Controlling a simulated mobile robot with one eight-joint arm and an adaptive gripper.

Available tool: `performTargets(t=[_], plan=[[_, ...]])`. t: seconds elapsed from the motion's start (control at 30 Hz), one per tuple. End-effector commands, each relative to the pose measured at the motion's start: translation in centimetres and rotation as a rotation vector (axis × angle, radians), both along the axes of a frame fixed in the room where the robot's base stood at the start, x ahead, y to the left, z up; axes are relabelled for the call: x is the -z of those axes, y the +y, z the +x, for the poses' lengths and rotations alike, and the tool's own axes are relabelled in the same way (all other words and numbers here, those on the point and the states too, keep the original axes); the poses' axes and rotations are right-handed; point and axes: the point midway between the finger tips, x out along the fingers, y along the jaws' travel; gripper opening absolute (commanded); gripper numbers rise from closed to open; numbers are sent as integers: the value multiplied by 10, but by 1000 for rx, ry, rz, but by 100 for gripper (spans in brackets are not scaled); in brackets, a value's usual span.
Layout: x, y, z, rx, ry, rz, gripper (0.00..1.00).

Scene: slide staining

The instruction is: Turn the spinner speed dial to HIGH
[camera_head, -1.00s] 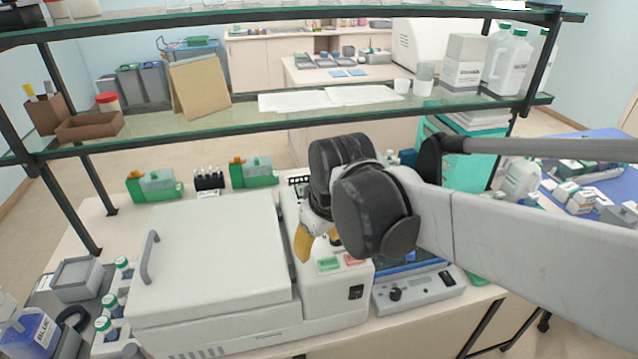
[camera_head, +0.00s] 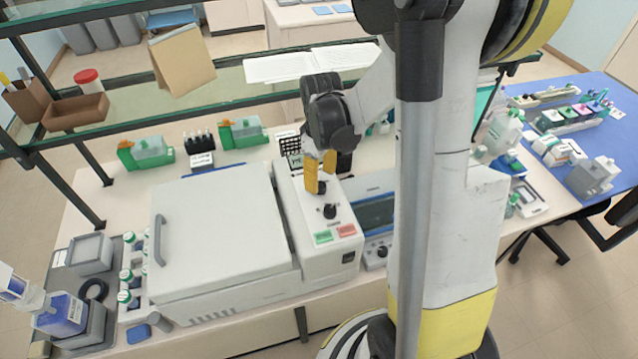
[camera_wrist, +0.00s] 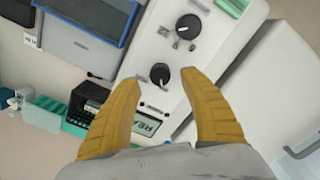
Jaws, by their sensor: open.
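The spinner is a white machine (camera_head: 220,235) with a large lid. Its control panel (camera_head: 342,212) carries two black dials. One dial (camera_head: 321,187) is close below my gripper (camera_head: 320,171); the other (camera_head: 330,211) is nearer the front. In the wrist view the first dial (camera_wrist: 160,76) shows between the fingertips of my gripper (camera_wrist: 160,80), and the other dial (camera_wrist: 187,27) lies beyond them. My gripper is open and empty, with yellow fingers pointing down. I cannot tell whether it touches the dial. Speed labels are unreadable, so which dial sets speed is unclear.
A green button (camera_head: 323,238) and a red button (camera_head: 346,230) sit at the panel front. A display (camera_wrist: 148,122) is partly hidden behind a finger. A device with a dark window (camera_head: 374,213) stands right of the panel. A glass shelf (camera_head: 215,95) crosses behind.

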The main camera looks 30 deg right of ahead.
Motion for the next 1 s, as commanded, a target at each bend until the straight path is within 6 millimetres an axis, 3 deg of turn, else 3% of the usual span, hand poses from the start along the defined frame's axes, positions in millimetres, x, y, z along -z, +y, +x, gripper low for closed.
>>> performTargets(t=[0.2, 0.57, 0.73, 1.0], plan=[[29, 0, 0, 0, 0, 0, 52], [33, 0, 0, 0, 0, 0, 52], [33, 0, 0, 0, 0, 0, 1], [34, 0, 0, 11, 0, 0, 0]])
